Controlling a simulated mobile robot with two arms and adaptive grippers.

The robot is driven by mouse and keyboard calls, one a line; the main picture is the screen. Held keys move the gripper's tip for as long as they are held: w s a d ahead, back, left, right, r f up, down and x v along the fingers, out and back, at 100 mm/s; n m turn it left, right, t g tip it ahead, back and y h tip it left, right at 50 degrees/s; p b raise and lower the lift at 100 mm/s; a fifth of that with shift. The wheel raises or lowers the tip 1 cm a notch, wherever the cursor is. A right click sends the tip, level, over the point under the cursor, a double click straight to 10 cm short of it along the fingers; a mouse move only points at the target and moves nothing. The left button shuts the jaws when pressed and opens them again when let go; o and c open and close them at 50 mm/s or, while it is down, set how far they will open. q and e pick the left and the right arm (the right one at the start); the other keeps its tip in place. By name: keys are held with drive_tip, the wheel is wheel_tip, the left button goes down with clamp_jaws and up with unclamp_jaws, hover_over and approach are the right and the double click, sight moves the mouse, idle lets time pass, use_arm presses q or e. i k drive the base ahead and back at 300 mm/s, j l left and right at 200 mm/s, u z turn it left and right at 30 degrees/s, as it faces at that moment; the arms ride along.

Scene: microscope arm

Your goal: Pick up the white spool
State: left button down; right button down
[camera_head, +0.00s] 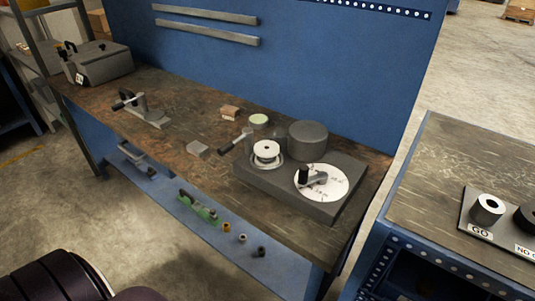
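The white spool (266,149) stands upright on the left part of a dark grey base plate (290,197) on the workbench. It has a wide round top with a small dark hole and sits within a pale metal ring. A handle with a dark grip (229,142) reaches out just to the left of it. Neither of my grippers shows in the head view.
The workbench (190,115) also holds small blocks, a clamp tool and a grey case (101,64). A second table (440,185) stands right, past a gap.

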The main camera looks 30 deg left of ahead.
sight(266, 152)
drive_tip(key=l+u, duration=0.3)
drive_tip(key=l, duration=0.25)
drive_tip(key=k+l+u, duration=0.1)
drive_tip(key=l+u, duration=0.15)
drive_tip(key=l, duration=0.25)
drive_tip(key=k+l+u, duration=0.1)
drive_tip(key=l+u, duration=0.2)
drive_tip(key=l, duration=0.2)
